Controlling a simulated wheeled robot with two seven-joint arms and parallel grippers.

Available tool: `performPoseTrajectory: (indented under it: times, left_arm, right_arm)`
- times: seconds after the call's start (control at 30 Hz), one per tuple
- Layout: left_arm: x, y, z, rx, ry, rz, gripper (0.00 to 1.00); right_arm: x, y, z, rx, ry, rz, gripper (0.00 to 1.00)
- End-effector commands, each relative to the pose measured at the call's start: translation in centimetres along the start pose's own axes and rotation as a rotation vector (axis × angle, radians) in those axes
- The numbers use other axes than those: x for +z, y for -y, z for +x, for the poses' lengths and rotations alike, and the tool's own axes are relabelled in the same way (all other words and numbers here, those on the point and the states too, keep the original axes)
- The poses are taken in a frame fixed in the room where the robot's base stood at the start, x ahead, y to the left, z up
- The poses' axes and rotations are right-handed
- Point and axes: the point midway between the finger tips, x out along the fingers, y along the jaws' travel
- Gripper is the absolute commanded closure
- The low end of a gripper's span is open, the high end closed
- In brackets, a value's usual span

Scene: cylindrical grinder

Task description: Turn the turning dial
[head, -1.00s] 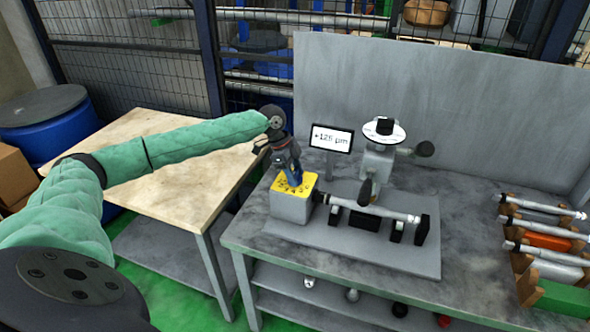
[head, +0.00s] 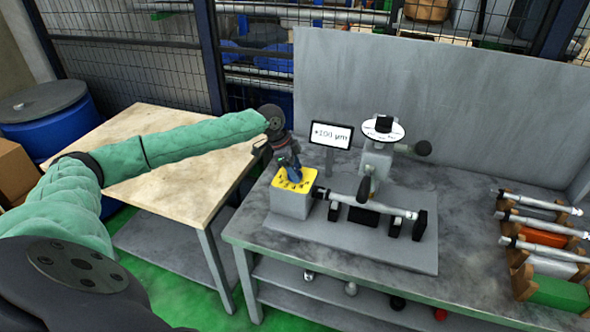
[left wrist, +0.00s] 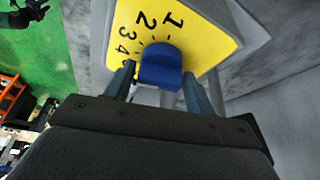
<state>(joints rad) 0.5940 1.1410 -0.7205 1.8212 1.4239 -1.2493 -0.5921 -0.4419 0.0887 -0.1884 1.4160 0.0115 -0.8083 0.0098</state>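The turning dial is a blue knob (left wrist: 160,66) on a yellow plate (left wrist: 200,30) marked with black numbers. In the head view the yellow plate (head: 304,179) tops a grey box (head: 291,203) at the left of the grinder. My left gripper (left wrist: 160,78) reaches down over the plate, with one finger on each side of the blue knob. The fingers look closed against it, and their tips partly hide its sides. The dial's exact pointing is hard to read. A display (head: 331,135) behind the box reads +100 µm. My right gripper is not in view.
A second, white dial (head: 384,136) with a black knob stands on the grinder behind the shaft (head: 375,208). Several shafts lie on wooden racks (head: 520,272) at the right. A wooden table (head: 150,200) stands left. A grey panel (head: 440,110) closes the back.

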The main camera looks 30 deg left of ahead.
Motion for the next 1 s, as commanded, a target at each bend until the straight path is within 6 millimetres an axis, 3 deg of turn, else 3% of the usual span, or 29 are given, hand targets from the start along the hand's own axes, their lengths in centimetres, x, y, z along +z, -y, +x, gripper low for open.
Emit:
performPoseTrajectory:
  times: [0.47, 0.8, 1.0]
  left_arm:
    - [0.1, 0.0, -0.7, 0.001, 0.001, 0.0, 0.35]
    - [0.2, 0.0, -5.5, 0.0, 0.001, 0.0, 0.35]
    - [0.0, 0.0, -7.4, 0.001, 0.001, 0.001, 0.35]
  right_arm:
    - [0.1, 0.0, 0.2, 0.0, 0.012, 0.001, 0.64]
    - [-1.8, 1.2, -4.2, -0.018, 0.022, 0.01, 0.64]
    - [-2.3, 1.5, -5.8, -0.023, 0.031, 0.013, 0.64]
